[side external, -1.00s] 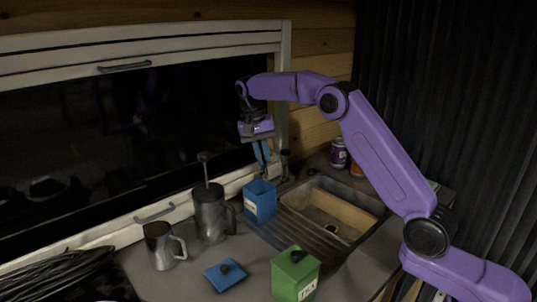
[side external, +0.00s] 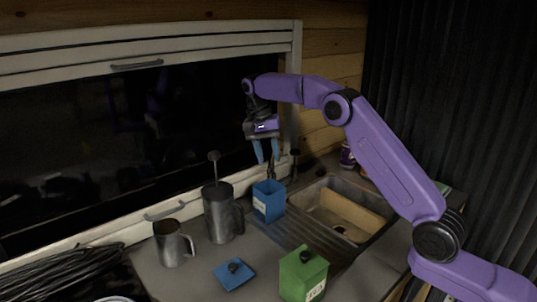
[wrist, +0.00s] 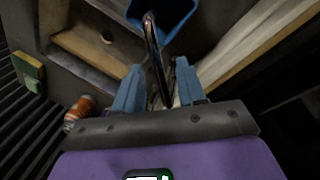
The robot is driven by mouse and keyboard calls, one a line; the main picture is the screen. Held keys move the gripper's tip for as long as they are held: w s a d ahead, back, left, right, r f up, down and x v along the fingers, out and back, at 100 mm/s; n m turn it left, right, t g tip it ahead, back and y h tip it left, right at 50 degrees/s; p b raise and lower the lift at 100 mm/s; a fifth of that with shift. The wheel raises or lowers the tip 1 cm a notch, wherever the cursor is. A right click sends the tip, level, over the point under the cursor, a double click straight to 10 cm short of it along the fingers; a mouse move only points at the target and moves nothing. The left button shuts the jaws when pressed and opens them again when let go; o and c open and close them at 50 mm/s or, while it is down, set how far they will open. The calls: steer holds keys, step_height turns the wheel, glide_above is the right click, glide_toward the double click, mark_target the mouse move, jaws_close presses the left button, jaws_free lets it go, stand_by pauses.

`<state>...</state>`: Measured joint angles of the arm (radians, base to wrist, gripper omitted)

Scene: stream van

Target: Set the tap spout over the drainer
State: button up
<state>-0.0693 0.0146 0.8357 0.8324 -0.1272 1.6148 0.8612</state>
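The tap spout (wrist: 154,50) is a thin shiny metal tube in the wrist view. Its far end overlaps the open blue canister (wrist: 177,22), and its near part lies between my fingertips. My gripper (wrist: 158,84) is open, with a light blue finger on each side of the spout and gaps showing. In the side view my gripper (side external: 267,152) points down behind the canister (side external: 268,202), and the tap there is small, dark and partly hidden. The ridged drainer (side external: 293,230) lies left of the sink basin (side external: 352,213); the canister stands at its back edge.
A steel press (side external: 222,214) with a raised plunger and a metal jug (side external: 172,246) stand left of the drainer. A blue lid (side external: 234,274) and a green tea canister (side external: 303,275) are in front. The window wall is close behind my gripper.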

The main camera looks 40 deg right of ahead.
steer(key=shift+r, duration=1.55)
steer(key=s+r, duration=1)
steer(key=s, duration=0.4)
steer(key=shift+f, duration=0.1)
steer(key=s+a+f+n+t, duration=0.1)
steer(key=s+a+f+n, duration=0.25)
steer(key=s+n, duration=0.2)
steer(key=s+a+f+n+y, duration=0.1)
steer(key=s+a+f+n, duration=0.1)
steer(key=s+f+n, duration=0.4)
steer(key=s+a+f+n+t, duration=0.15)
steer(key=s+n, duration=0.25)
steer(key=s, duration=0.4)
steer(key=s+d+f+n, duration=0.1)
steer(key=s+f+n, duration=0.1)
steer(key=s, duration=0.3)
steer(key=s+d+f+n+y, duration=0.1)
steer(key=s+f+n, duration=0.2)
steer(key=s, duration=0.3)
steer(key=shift+d+n+g, duration=0.35)
steer(key=shift+n, duration=0.3)
